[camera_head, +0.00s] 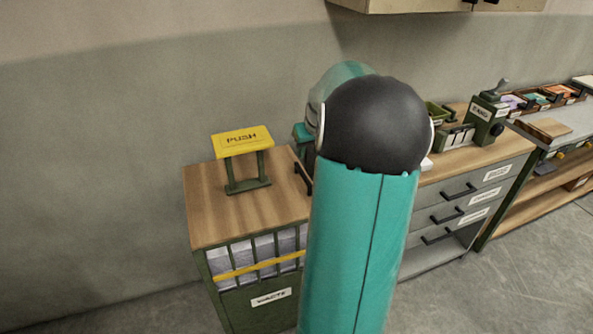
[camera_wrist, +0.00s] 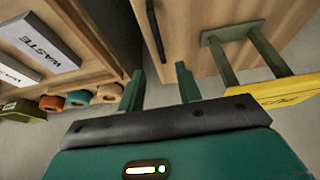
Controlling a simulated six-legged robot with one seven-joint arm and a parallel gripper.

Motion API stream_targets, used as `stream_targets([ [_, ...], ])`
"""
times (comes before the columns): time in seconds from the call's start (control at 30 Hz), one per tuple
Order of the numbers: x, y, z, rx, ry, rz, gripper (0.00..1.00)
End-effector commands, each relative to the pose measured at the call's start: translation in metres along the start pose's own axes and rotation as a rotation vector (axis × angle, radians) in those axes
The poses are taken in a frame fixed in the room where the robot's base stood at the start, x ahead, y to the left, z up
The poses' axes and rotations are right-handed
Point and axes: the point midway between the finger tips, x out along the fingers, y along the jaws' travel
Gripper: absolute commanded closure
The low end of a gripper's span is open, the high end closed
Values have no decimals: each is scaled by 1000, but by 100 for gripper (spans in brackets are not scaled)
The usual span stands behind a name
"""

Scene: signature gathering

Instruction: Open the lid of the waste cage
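The waste cage (camera_head: 257,297) stands left of my arm in the head view, with green bars, paper stacks inside and a label on its front. Its wooden lid (camera_head: 215,205) lies flat and closed on top; it also shows in the wrist view (camera_wrist: 205,20). A dark bar handle (camera_head: 303,179) sits near the lid's right edge and also shows in the wrist view (camera_wrist: 155,30). My gripper (camera_wrist: 160,85) is open and empty, its two green fingers apart and pointing towards the handle, not around it. In the head view my arm hides most of the gripper.
A yellow PUSH plate (camera_head: 242,141) on a green stand rises from the lid, close to my gripper's right in the wrist view (camera_wrist: 275,92). A drawer cabinet (camera_head: 470,200) stands right of the cage.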

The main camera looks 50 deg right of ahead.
Motion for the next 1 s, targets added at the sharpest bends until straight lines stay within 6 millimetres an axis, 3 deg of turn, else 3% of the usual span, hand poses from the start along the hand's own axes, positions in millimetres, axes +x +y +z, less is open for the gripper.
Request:
stream_targets([
  [0.4, 83, 0, 0, 1, -4, -3, 65],
  [0.6, 114, -2, -1, -1, -2, -2, 65],
  [1.0, 124, -4, -2, -1, -1, -1, 65],
])
